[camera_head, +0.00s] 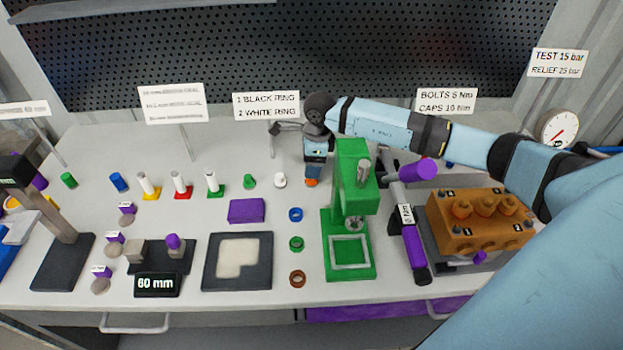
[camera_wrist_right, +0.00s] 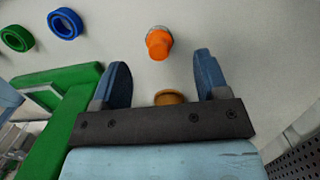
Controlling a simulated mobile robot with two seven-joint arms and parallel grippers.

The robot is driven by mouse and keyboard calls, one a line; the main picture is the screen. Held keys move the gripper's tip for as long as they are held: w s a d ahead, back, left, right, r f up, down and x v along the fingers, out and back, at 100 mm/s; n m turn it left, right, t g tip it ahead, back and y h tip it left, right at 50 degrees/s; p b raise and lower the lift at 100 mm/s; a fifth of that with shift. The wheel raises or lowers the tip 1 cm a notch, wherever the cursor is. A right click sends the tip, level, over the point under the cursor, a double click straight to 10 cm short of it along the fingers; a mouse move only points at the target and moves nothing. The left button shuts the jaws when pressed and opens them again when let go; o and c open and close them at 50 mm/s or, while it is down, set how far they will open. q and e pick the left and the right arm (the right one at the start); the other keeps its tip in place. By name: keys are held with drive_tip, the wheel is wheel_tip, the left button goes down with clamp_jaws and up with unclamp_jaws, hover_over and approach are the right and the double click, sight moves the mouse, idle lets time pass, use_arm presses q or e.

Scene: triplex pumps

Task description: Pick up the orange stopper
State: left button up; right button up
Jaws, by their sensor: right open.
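The orange stopper (camera_head: 311,182) stands on the white bench top, just left of the green press, in the head view. In the right wrist view the orange stopper (camera_wrist_right: 159,43) sits on a pale grey base, ahead of the fingertips and roughly centred between them. My right gripper (camera_wrist_right: 160,65) is open, with nothing between its blue fingers at the tips. A brownish-orange round piece (camera_wrist_right: 170,97) shows between the fingers near the palm, partly hidden. My left gripper is not in view.
The green press (camera_head: 351,185) stands close on the right of the stopper. A white cap (camera_head: 280,181) and a green one (camera_head: 249,181) stand to its left. A blue ring (camera_head: 295,214) lies in front. A sign (camera_head: 266,106) stands behind.

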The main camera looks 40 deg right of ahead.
drive_tip(key=shift+s+a+f+p, duration=0.1)
drive_tip(key=shift+f+p, duration=0.4)
drive_tip(key=shift+f, duration=2.3)
drive_tip(key=shift+r, duration=0.1)
drive_tip(key=c, duration=1)
